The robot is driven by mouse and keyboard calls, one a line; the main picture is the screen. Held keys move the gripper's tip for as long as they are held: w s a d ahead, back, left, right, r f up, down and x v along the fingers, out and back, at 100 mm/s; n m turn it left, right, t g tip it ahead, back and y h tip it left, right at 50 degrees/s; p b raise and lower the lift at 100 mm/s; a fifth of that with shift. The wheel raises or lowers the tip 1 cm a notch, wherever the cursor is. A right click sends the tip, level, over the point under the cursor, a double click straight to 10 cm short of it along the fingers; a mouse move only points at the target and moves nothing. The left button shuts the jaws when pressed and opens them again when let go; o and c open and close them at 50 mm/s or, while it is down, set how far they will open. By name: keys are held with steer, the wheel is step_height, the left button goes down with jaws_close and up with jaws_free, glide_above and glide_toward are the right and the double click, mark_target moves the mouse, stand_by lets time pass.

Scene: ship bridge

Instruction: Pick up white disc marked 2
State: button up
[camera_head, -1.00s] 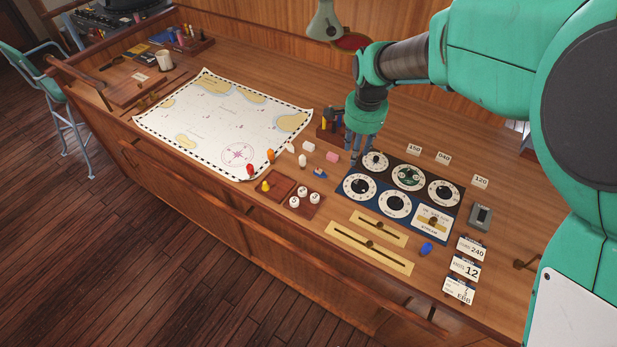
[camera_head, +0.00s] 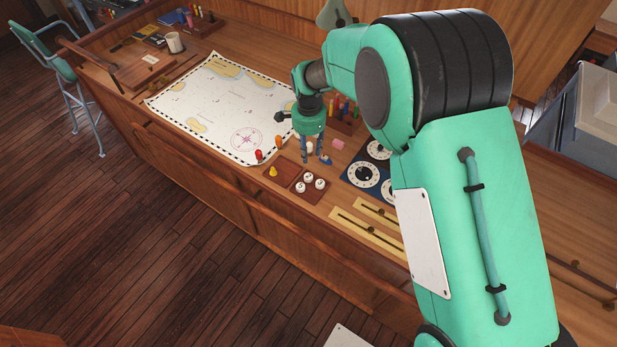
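Three white discs (camera_head: 308,177) with small dark marks sit in the right half of a small reddish-brown tray (camera_head: 317,198). The marks are too small for me to read, so I cannot tell which disc is the 2. My gripper (camera_head: 311,158) points down just behind the discs, above the desk and apart from them. Its two fingers are spread with a gap between them, and I see nothing held.
Red (camera_head: 259,155) and orange (camera_head: 279,142) pieces stand by the chart (camera_head: 215,110). A blue piece (camera_head: 326,160) and a pink block (camera_head: 338,144) lie close to my gripper. A dial panel (camera_head: 352,186) is to the right, partly hidden by my arm.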

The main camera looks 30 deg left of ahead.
glide_above(309, 177)
steer(key=shift+w+a+f+p, duration=0.1)
steer(key=shift+f+p, duration=0.1)
steer(key=shift+f, duration=1.95)
steer(key=shift+w+a+f+p, duration=0.1)
steer(key=shift+f+p, duration=0.1)
steer(key=shift+f, duration=1.95)
steer(key=shift+f, duration=0.15)
steer(key=shift+s+d+f+p, duration=0.1)
steer(key=shift+f+p, duration=0.15)
steer(key=shift+f, duration=1.05)
steer(key=shift+s+f+p, duration=0.1)
steer(key=shift+f+p, duration=0.15)
steer(key=shift+f, duration=1.05)
